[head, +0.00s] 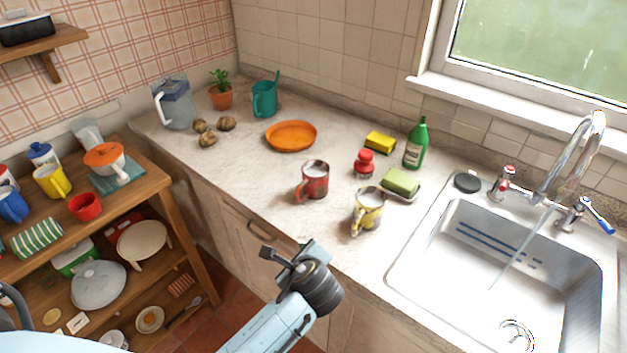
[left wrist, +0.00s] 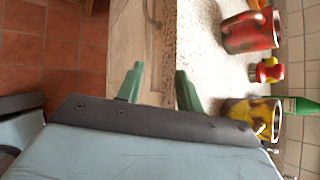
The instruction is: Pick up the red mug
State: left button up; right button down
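The red mug (head: 313,183) stands upright on the pale counter near its front edge, handle toward the lower left, with something pale inside. In the left wrist view the red mug (left wrist: 250,33) is at the upper right, apart from my fingers. My left gripper (head: 294,256) is in front of the counter edge, nearer than the mug and below it in the picture. In the left wrist view its two green fingers (left wrist: 159,72) are spread with nothing between them. My right gripper is not in view.
A yellow mug (head: 369,211) stands close to the red mug's right. A red-topped shaker (head: 365,163), a green sponge (head: 402,181) and an orange plate (head: 291,135) are behind. The sink (head: 500,250) is at right, shelves (head: 150,190) at left. Counter left of the mug is clear.

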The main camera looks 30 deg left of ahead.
aim_at(298, 193)
pick_arm(q)
jog(key=w+r+m+t+y, duration=0.2)
jog(key=w+r+m+y, duration=0.1)
jog(key=w+r+m, duration=0.5)
jog(key=shift+n, duration=0.7)
jog(key=b+x, duration=0.1)
jog(key=x, duration=1)
jog(key=shift+a+f, duration=0.15)
jog(key=shift+a, duration=0.25)
jog(key=shift+s, duration=0.1)
grip_shut()
